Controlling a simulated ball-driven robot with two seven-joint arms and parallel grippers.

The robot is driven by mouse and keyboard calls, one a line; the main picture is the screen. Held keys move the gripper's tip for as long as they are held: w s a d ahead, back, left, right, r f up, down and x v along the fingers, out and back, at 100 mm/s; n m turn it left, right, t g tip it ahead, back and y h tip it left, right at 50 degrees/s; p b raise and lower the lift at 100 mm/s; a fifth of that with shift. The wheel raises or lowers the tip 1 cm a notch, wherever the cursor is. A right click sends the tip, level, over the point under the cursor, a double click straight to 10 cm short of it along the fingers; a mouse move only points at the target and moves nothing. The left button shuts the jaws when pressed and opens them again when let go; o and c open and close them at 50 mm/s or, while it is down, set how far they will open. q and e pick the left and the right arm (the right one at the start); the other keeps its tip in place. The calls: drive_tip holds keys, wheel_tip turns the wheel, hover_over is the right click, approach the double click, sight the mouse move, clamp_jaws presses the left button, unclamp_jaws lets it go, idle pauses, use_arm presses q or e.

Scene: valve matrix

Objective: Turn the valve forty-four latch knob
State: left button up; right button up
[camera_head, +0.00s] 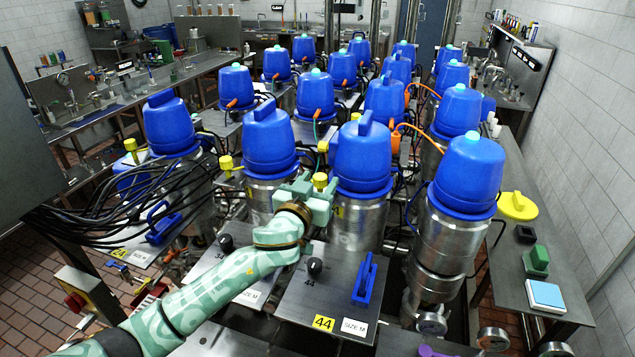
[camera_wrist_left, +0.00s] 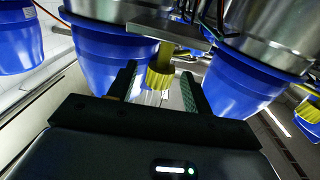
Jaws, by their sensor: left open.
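The valve with a blue cap (camera_head: 362,160) behind the panel marked 44 (camera_head: 324,323) stands upright in the middle of the head view. A yellow knob (camera_head: 320,180) sits beside its cap, just left of it; a yellow knob also shows in the left wrist view (camera_wrist_left: 160,72). My left gripper (camera_head: 315,195) is open at this knob. In the wrist view its two dark fingers stand either side of the yellow knob, with gaps. I cannot tell how deep the knob lies between them. A black knob (camera_head: 315,266) is on the panel below. My right gripper is out of view.
Blue-capped valves stand close on both sides, including one to the left (camera_head: 268,140) and one to the right (camera_head: 468,170). A blue handle (camera_head: 365,280) rises from the panel. Black cables (camera_head: 130,205) hang at left. A side bench (camera_head: 520,270) runs along the right.

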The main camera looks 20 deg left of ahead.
use_arm(q)
drive_tip(key=shift+c, duration=1.2)
drive_tip(key=c, duration=0.7)
drive_tip(key=shift+c, duration=0.2)
